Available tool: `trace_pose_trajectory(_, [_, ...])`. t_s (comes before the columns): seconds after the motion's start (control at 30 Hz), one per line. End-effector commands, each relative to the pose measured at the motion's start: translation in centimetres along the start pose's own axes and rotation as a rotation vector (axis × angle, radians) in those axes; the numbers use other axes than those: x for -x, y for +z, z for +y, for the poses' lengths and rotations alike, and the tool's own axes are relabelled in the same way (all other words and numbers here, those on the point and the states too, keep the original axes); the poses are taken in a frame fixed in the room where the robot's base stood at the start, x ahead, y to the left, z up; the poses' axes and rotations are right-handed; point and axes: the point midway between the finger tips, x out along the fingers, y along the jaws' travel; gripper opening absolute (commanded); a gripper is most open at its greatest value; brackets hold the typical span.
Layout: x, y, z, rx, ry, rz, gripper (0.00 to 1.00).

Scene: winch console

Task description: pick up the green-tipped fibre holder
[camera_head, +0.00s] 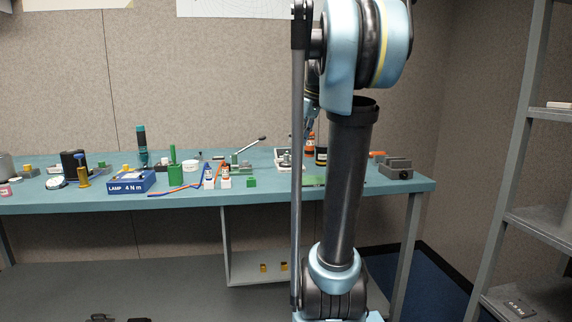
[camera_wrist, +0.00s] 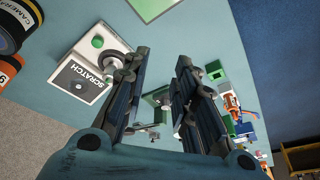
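My gripper (camera_wrist: 162,58) is open in the wrist view, its two dark fingers well apart with nothing held between the tips. It hangs over the blue-green bench (camera_head: 100,203). Beyond the fingers, lower down, is a grey and green fixture (camera_wrist: 156,98), partly covered by the right finger. I cannot make out for certain which thing is the green-tipped fibre holder. Small orange, white and green pieces (camera_wrist: 231,102) lie to the right of the right finger. In the head view my arm hides the gripper and part of the bench behind it.
A blue LAMP box (camera_head: 131,182), a green block with a post (camera_head: 175,172) and a grey vice (camera_head: 395,168) stand on the bench. A shelf rack (camera_head: 515,150) is at right.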

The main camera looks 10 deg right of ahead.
Motion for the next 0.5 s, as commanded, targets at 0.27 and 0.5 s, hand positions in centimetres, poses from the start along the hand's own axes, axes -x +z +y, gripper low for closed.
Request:
trace_pose_trajectory(0.27, [3.2,-5.3,6.6,0.152,-0.025,0.050,0.26])
trace_pose_trajectory(0.5, [4.0,-7.1,8.8,0.214,-0.033,0.071,0.26])
